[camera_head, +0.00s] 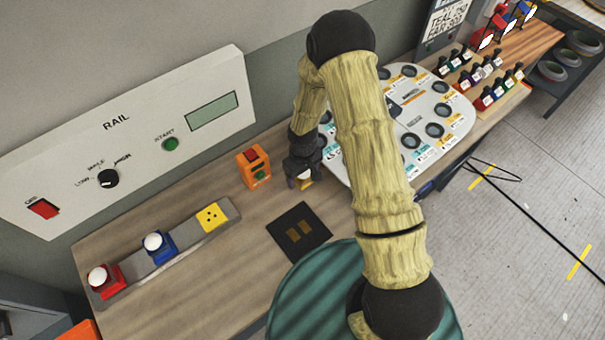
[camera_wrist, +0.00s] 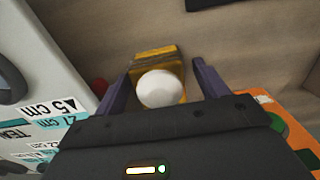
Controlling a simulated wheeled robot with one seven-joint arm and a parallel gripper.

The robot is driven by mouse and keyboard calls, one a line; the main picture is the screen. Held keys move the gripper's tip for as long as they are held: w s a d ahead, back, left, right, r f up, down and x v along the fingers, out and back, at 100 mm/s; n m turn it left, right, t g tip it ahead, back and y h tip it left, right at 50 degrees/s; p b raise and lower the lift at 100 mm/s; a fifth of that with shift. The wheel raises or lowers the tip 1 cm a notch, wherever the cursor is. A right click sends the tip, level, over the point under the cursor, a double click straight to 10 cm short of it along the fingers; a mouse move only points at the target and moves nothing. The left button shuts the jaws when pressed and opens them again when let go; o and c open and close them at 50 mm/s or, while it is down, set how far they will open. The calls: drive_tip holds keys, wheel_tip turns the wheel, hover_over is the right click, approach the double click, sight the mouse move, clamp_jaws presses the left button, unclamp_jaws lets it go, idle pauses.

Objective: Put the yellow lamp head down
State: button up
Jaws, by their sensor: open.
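The yellow lamp head (camera_wrist: 160,62), a yellow block with a white dome, is between my gripper's (camera_wrist: 163,75) two fingers in the wrist view. The fingers are apart, with a gap on each side of it. In the head view my gripper (camera_head: 302,178) is low over the bench, right of the orange box. The lamp head (camera_head: 305,185) shows there only as a small yellow and white patch, mostly hidden by the gripper. It seems to rest on the wooden bench, though its contact is hard to see.
The orange switch box (camera_head: 253,167) stands close left of my gripper. The white round-holed board (camera_head: 440,95) lies close right. A black mat (camera_head: 298,233) lies in front. A grey rail (camera_head: 190,240) carries a red lamp, a blue lamp and a yellow socket plate (camera_head: 211,216).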

idle(0.5)
drive_tip(key=c, duration=1.2)
drive_tip(key=shift+r, duration=0.1)
wheel_tip(320, 180, up, 10)
drive_tip(key=b, duration=0.2)
drive_tip(key=shift+b, duration=0.35)
